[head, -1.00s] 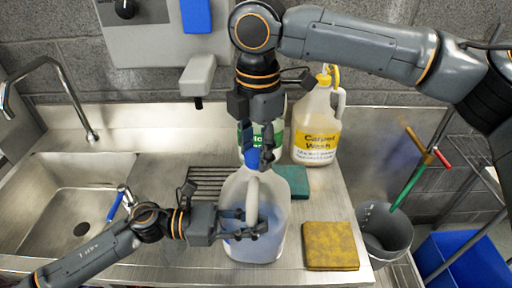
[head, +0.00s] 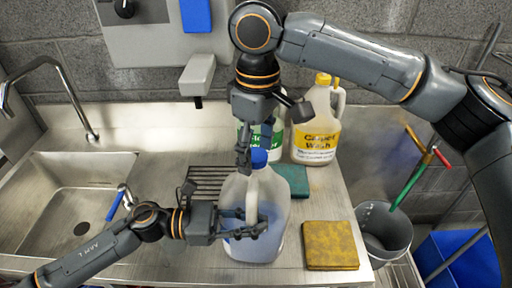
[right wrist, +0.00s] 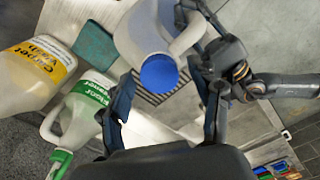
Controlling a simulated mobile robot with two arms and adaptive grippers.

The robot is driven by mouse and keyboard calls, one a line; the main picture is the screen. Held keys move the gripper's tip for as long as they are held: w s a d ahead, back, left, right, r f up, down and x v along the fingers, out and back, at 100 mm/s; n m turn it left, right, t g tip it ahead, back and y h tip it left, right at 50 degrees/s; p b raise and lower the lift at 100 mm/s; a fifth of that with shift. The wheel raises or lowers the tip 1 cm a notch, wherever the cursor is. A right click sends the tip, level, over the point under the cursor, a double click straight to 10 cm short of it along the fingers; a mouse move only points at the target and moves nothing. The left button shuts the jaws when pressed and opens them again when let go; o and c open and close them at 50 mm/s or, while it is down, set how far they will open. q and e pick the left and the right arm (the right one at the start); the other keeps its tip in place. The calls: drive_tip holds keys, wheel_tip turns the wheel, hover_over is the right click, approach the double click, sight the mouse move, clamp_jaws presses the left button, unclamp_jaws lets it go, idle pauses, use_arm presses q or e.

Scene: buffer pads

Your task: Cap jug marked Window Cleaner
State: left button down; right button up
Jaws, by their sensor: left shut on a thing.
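A clear white jug (head: 272,190) with blue liquid stands on the steel counter, its label out of sight. A blue cap (head: 259,158) sits on its mouth; the cap also shows in the right wrist view (right wrist: 158,76). My left gripper (head: 254,229) is shut on this jug at its handle side; it shows in the right wrist view (right wrist: 222,62). My right gripper (head: 256,150) is just above the cap. In the right wrist view its fingers (right wrist: 166,112) are spread apart with nothing between them, and the cap lies beyond them.
Behind stand a green-labelled jug (head: 277,138) with a green cap (right wrist: 60,160) and a Carpet Wash jug (head: 315,127) with a yellow cap. A teal pad (head: 293,181) and a yellow sponge (head: 331,246) lie on the counter. The sink (head: 75,200) is left; a grey bucket (head: 384,230) is right.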

use_arm(q)
drive_tip(key=shift+f, duration=0.1)
use_arm(e)
drive_tip(key=shift+r, duration=2.25)
drive_tip(key=shift+c, duration=0.4)
wheel_tip(320, 180, up, 4)
drive_tip(key=n, duration=0.5)
drive_tip(key=shift+f+n, duration=0.25)
drive_tip(key=shift+n, duration=0.15)
drive_tip(key=shift+f, duration=0.1)
drive_tip(key=shift+f, duration=3.95)
